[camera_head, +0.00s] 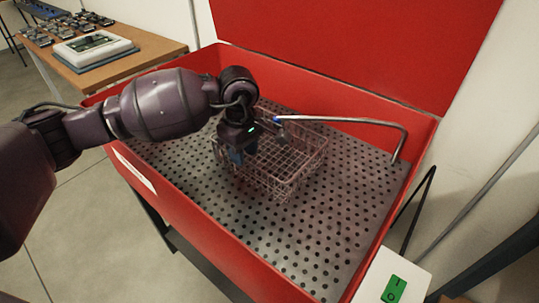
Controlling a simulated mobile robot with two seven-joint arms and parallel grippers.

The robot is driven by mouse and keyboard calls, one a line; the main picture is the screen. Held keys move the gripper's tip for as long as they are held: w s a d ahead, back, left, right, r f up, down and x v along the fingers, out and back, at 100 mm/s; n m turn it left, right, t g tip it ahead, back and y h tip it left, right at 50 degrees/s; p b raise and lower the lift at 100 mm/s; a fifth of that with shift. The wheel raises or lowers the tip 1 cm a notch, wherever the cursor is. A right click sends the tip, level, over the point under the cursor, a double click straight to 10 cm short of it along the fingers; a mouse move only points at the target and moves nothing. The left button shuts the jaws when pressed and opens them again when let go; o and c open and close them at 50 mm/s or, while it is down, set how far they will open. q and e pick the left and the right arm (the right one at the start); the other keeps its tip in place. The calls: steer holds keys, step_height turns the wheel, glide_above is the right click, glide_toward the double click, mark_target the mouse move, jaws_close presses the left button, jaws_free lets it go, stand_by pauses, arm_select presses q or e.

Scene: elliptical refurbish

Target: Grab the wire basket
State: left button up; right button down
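The wire basket (285,180) is a pinkish metal grid basket. It rests on the perforated grey floor of a red open tub (230,250). My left arm comes in from the left over the tub's wall. My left gripper (238,158) points down at the basket's left side and hides part of that rim. I cannot tell whether its fingers touch the wire or are closed on it. My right gripper does not show.
A metal spout with a blue tip (345,121) arches over the basket from the right. The tub's red lid stands raised behind. A green switch (394,288) is at the front right. A wooden table (150,45) with small parts stands back left. The perforated floor in front is clear.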

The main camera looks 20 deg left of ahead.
arm_select(q)
step_height(320, 180, down, 5)
steer(key=shift+w+a+f+b, duration=0.1)
steer(key=shift+a+b, duration=0.05)
steer(key=shift+b, duration=0.5)
steer(key=shift+c, duration=0.5)
jaws_close()
